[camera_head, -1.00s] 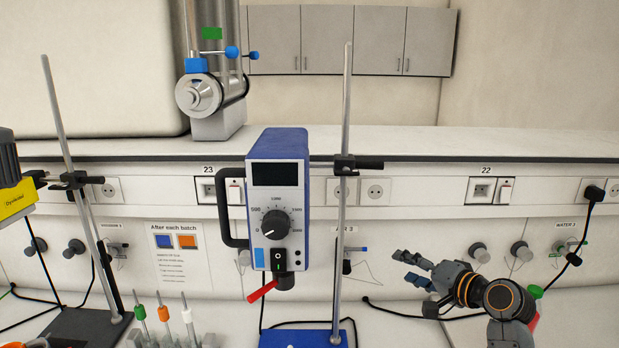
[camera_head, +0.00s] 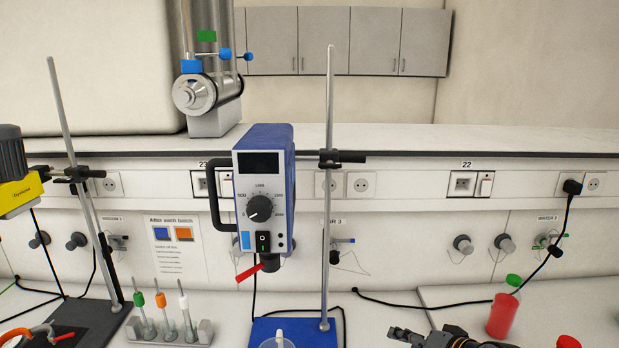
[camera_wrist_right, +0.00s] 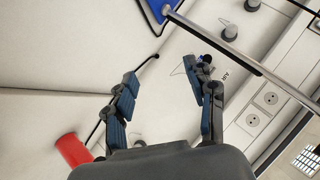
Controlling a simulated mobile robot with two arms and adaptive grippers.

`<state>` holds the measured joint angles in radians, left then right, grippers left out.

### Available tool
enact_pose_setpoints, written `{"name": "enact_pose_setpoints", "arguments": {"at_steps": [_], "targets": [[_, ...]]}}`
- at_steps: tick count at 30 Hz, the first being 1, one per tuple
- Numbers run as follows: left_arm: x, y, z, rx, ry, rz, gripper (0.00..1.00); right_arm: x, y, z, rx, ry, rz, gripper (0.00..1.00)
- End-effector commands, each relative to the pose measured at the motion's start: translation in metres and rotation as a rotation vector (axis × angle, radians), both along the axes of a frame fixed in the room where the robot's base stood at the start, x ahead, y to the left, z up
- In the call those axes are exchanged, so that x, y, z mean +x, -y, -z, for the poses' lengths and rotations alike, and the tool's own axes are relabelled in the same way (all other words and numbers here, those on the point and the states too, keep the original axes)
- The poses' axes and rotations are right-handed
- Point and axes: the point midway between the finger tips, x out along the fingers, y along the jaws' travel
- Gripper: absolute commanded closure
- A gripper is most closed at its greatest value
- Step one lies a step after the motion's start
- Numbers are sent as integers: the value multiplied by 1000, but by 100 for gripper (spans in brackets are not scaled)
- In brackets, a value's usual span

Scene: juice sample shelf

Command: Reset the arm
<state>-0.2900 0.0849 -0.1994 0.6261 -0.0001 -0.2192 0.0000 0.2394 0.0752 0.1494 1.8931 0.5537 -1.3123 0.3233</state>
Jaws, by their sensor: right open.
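My right gripper (camera_head: 408,337) is at the bottom edge of the head view, right of the blue stirrer stand base, mostly cut off by the frame. In the right wrist view my right gripper (camera_wrist_right: 163,88) has its two dark fingers wide apart with nothing between them. A red container (camera_wrist_right: 73,150) also shows beside the left finger in the wrist view. My left gripper does not show.
A blue overhead stirrer (camera_head: 263,190) hangs on a metal rod (camera_head: 328,200) above a blue base (camera_head: 262,328). A rack (camera_head: 205,330) with several coloured-top tools stands left of it. A second stand with a yellow device (camera_head: 18,195) is at far left. Cables cross the bench.

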Motion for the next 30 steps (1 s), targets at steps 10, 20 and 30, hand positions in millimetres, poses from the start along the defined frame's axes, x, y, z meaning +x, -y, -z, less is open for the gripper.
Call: {"name": "enact_pose_setpoints", "arguments": {"at_steps": [10, 20, 30], "targets": [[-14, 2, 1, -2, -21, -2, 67, -170, -7, 107, -426, -231, -188, 45], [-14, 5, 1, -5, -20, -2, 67, -274, -7, 127, -620, -353, -323, 45], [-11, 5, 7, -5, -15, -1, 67, -321, -5, 153, -705, -429, -402, 45]]}}
